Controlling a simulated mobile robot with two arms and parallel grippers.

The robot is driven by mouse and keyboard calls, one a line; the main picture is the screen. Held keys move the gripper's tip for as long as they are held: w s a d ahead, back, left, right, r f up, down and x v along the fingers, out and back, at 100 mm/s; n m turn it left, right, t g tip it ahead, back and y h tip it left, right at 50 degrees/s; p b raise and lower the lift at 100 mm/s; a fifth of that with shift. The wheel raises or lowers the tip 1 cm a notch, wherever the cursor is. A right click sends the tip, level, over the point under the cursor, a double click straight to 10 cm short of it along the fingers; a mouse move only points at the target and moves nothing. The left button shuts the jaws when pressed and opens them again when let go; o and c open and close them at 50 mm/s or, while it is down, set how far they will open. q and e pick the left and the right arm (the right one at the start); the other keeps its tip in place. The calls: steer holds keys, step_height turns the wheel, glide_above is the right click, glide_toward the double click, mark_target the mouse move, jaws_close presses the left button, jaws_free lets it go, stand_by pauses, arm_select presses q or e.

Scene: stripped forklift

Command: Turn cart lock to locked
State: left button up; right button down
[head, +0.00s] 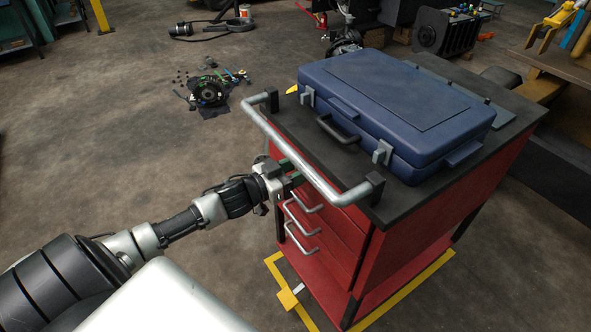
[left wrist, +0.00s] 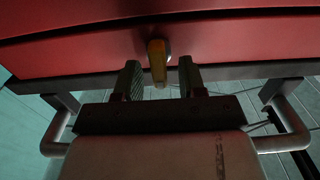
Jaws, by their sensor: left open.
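The red cart (head: 412,215) with a dark top stands at the right in the head view. My left gripper (head: 292,172) is at its front face, just below the silver push bar and above the drawer handles. In the left wrist view, a small yellow-orange lock lever (left wrist: 157,62) stands out from the red panel. The open fingers of my left gripper (left wrist: 159,76) lie on either side of its lower end, with a visible gap to each. The lever's long side runs roughly up and down in that picture. The lock is hidden in the head view. My right gripper is not in view.
The silver push bar (head: 297,158) runs close above my left gripper. Silver drawer handles (head: 303,222) stick out just below it. A blue case (head: 395,105) lies on the cart top. Yellow tape (head: 410,287) marks the floor around the cart. Open floor lies to the left.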

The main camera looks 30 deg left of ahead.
arm_select(q)
jaws_close()
